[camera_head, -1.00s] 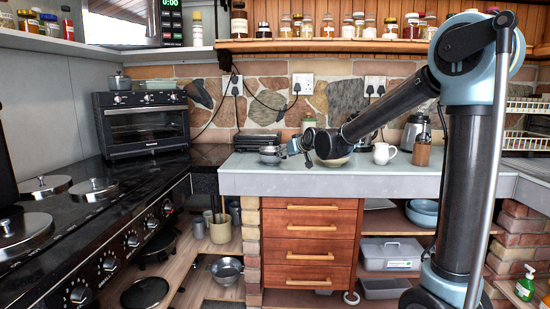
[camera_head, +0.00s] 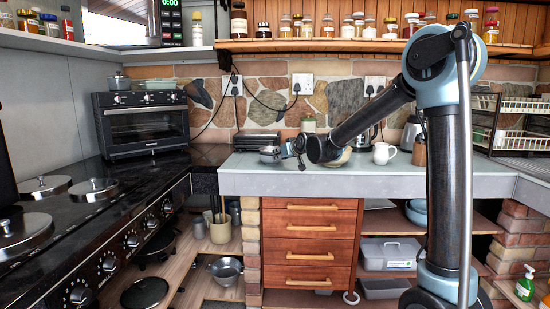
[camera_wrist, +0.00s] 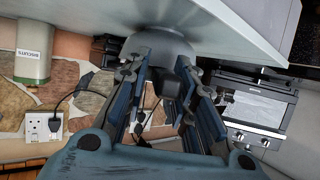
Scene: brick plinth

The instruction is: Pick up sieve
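The sieve looks like a grey metal bowl (camera_head: 268,155) on the pale counter, just left of my gripper (camera_head: 291,149). In the wrist view the grey bowl (camera_wrist: 158,46) lies just beyond the fingertips, with a dark handle-like part pointing toward me. My gripper (camera_wrist: 166,78) is open, with a finger on each side of that dark part. A gap shows around the part, so the fingers do not appear closed on it. The mesh cannot be made out.
A pale bowl (camera_head: 337,159) stands partly behind my arm. A white mug (camera_head: 383,153) and a kettle (camera_head: 411,133) are farther right. A black grill (camera_head: 257,141) stands behind the sieve. The toaster oven (camera_head: 143,124) is to the left. The wrist view shows a biscuit tin (camera_wrist: 33,66).

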